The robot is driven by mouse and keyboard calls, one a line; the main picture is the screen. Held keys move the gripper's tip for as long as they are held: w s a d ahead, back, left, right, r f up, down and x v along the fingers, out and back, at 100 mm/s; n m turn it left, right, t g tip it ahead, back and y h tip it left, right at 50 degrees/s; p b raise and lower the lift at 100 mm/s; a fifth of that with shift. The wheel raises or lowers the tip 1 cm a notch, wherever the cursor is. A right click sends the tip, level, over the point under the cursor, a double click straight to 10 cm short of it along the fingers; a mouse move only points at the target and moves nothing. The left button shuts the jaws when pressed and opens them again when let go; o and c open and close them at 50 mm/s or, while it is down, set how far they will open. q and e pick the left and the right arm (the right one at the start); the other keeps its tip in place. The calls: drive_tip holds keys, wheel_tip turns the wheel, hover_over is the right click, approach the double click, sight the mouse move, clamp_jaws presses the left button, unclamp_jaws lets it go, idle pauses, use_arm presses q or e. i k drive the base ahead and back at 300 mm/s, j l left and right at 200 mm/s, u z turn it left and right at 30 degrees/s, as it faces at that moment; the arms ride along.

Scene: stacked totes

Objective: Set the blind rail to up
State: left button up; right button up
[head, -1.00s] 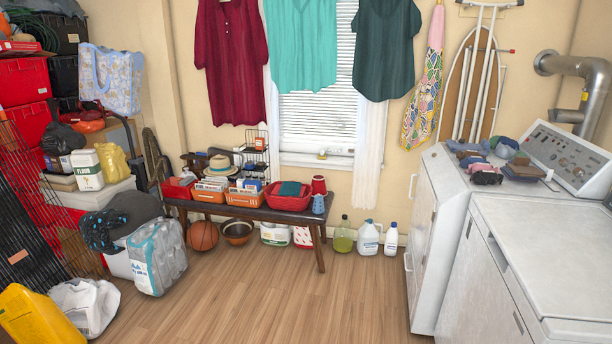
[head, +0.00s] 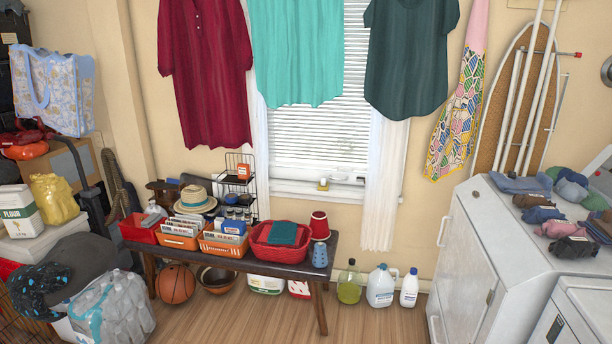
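The window blind (head: 318,138) hangs in the window at the back wall, with white slats. It is lowered over most of the glass, and its bottom rail is hard to make out just above the sill (head: 312,188). The upper part is hidden by a hanging teal top (head: 296,50) and a dark green top (head: 410,60). White curtains hang at both sides of the window. Neither of my grippers is in view.
A wooden bench (head: 322,272) with baskets, a hat and a red tub (head: 262,250) stands below the window. Bottles (head: 381,287) stand on the floor right of it. White machines (head: 462,270) with folded clothes are at the right. Bags and boxes crowd the left.

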sight(339, 167)
drive_tip(key=i+z, duration=0.15)
drive_tip(key=i, duration=0.25)
drive_tip(key=i+j+z, duration=0.2)
drive_tip(key=i, duration=0.25)
drive_tip(key=i+j+z, duration=0.15)
drive_tip(key=i, duration=0.25)
drive_tip(key=i+j+z, duration=0.15)
drive_tip(key=i, duration=0.25)
